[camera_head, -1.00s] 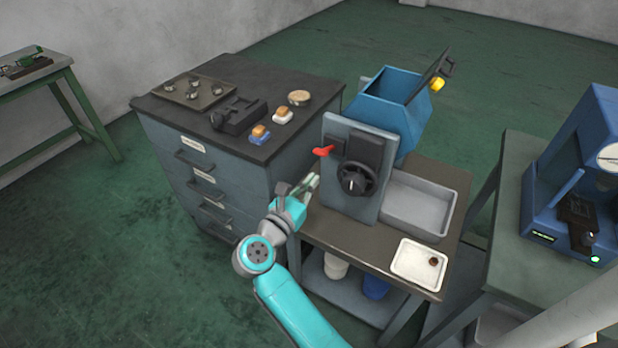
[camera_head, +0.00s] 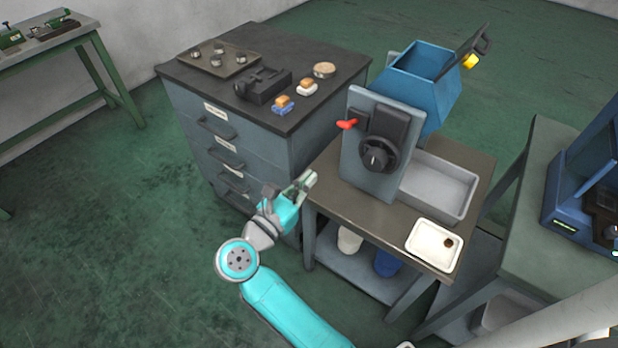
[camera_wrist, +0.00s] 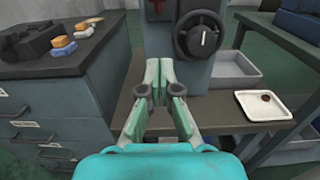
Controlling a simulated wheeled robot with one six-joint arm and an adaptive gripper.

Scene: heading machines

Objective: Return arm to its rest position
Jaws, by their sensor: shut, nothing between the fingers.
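My gripper (camera_head: 306,181) is at the end of my turquoise arm, at the left edge of the workbench (camera_head: 322,172) that carries the blue machine. In the wrist view my gripper (camera_wrist: 159,75) points toward the bench and the machine's grey front panel (camera_wrist: 190,75). Its fingers are shut with nothing between them. The arm is extended up from the bottom of the head view, bent at the joint. The black handwheel (camera_head: 377,155) and red lever (camera_head: 347,124) on the panel stand apart from the gripper.
A drawer cabinet (camera_head: 205,150) stands left, with a tray of small parts (camera_head: 220,58), a black fixture (camera_head: 262,84) and brushes (camera_head: 283,104) on top. A grey bin (camera_head: 440,185) and white tray (camera_head: 434,245) sit on the bench. Floor at left (camera_head: 110,220) is clear.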

